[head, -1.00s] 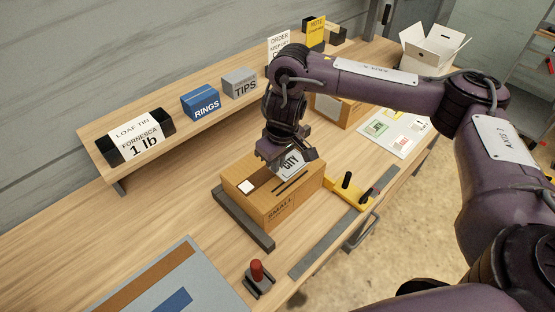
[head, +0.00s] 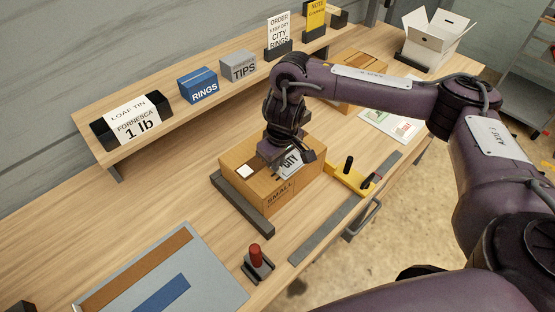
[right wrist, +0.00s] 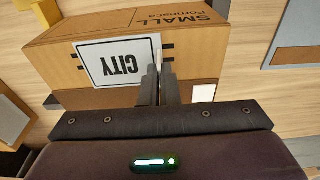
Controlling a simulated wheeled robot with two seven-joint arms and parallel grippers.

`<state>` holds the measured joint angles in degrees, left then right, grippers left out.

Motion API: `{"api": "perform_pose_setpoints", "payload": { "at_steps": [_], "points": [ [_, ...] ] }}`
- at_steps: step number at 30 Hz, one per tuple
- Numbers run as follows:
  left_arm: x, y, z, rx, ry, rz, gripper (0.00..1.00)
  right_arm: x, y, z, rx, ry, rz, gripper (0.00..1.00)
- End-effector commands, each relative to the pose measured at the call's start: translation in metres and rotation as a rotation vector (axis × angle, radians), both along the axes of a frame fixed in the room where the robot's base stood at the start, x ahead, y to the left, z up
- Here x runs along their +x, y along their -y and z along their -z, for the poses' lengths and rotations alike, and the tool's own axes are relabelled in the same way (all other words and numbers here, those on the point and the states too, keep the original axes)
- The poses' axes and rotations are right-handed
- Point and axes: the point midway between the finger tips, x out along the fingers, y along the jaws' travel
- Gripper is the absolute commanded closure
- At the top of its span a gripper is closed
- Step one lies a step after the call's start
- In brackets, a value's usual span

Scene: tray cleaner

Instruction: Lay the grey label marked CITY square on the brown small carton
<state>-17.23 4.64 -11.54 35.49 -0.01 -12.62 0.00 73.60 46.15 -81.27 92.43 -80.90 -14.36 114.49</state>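The grey label marked CITY (head: 290,163) is at the top of the brown small carton (head: 282,193), near the side printed SMALL. In the right wrist view the label (right wrist: 112,63) looks slightly turned against the carton (right wrist: 192,62), between dark marks on its top. My right gripper (right wrist: 160,88) has its fingers close together on the label's edge. In the head view the right gripper (head: 287,152) is over the carton and hides part of its top. I cannot tell whether the label touches the carton all over. My left gripper is not in view.
A dark bar (head: 242,203) runs along the carton's left side. A yellow fixture (head: 350,181) with black knobs stands to its right. A red-handled stamp-like tool (head: 256,258) and a grey board (head: 205,285) are in front. A shelf with boxes (head: 198,84) runs behind.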

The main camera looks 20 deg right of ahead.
Motion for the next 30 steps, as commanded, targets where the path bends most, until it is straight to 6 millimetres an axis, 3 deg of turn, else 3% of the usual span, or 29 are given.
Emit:
{"api": "perform_pose_setpoints", "payload": {
  "at_steps": [26, 30],
  "points": [
    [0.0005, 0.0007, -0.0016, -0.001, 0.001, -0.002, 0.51, 0.0001, -0.0001, 0.0051, 0.000, 0.000, 0.000, 1.00],
    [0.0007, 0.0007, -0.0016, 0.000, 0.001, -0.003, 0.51, 0.0000, -0.0001, 0.0050, 0.000, 0.000, 0.000, 0.80]
  ]
}}
